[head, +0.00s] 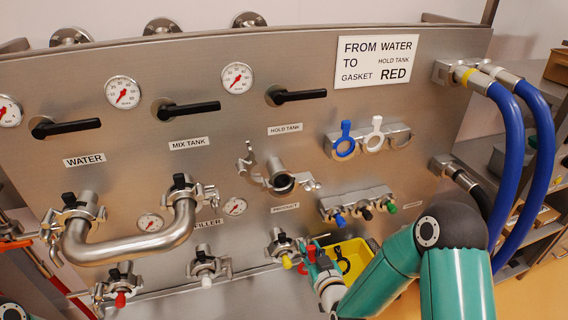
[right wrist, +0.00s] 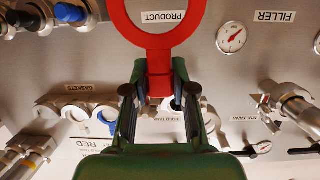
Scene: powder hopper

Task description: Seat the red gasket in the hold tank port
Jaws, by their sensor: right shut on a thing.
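My right gripper (head: 316,262) is low at centre right in the head view, shut on the tab of the red gasket (right wrist: 160,40). In the right wrist view the gasket's ring stands out beyond the fingertips (right wrist: 160,88), its far edge cut off by the frame. The hold tank port (head: 283,183) is an open steel pipe end under the HOLD TANK label, above and left of the gripper. A clamp (head: 247,160) hangs open beside the port. The gasket and port are apart. In the right wrist view the gripper partly hides the port area. My left gripper is not clearly visible.
A sign (head: 377,62) reads from water to hold tank, gasket red. A rack (head: 402,135) carries blue and white gaskets. A yellow bin (head: 356,255) with a dark gasket stands behind my right arm.

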